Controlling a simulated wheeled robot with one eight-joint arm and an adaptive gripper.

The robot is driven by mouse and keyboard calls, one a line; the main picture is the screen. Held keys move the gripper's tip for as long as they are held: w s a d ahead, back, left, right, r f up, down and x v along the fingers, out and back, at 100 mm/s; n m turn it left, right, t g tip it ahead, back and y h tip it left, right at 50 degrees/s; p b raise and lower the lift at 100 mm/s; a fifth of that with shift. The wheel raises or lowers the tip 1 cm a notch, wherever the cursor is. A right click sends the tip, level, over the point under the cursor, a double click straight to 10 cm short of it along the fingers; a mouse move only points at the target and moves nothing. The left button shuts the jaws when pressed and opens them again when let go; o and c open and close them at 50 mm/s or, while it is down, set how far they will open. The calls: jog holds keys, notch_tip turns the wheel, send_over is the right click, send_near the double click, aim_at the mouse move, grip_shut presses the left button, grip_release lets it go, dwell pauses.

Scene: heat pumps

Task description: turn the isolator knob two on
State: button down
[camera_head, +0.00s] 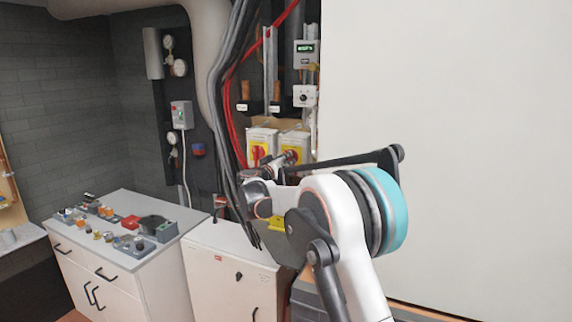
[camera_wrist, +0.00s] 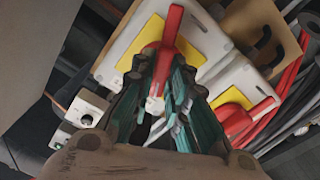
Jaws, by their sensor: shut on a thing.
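Two isolators with red knobs on yellow plates sit side by side on the wall panel. In the head view, my gripper (camera_head: 284,164) is at the right isolator (camera_head: 296,138) and covers much of its knob. In the wrist view, my gripper (camera_wrist: 158,85) is shut on that isolator's red knob (camera_wrist: 171,32), with the fingers on either side of it. The other isolator's red knob (camera_wrist: 245,118) is free, to the lower right in the wrist view; it also shows in the head view (camera_head: 259,153). No number labels are readable on the isolators.
Black and red cables (camera_head: 235,115) run down just left of the isolators. A grey control box (camera_head: 305,96) is above them. A large pale panel (camera_head: 440,130) stands to the right. A white cabinet (camera_head: 232,268) and a bench with several fittings (camera_head: 118,232) are below left.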

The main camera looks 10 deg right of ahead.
jog(key=m+b, duration=0.1)
jog(key=m, duration=0.4)
jog(key=shift+f, duration=0.15)
dwell(0.4)
jog(key=c, duration=1.6)
grip_release()
jog(key=shift+o, duration=0.2)
jog(key=shift+s+a, duration=0.1)
jog(key=v, duration=1.1)
jog(key=shift+s+a, duration=0.2)
jog(key=shift+s, duration=0.15)
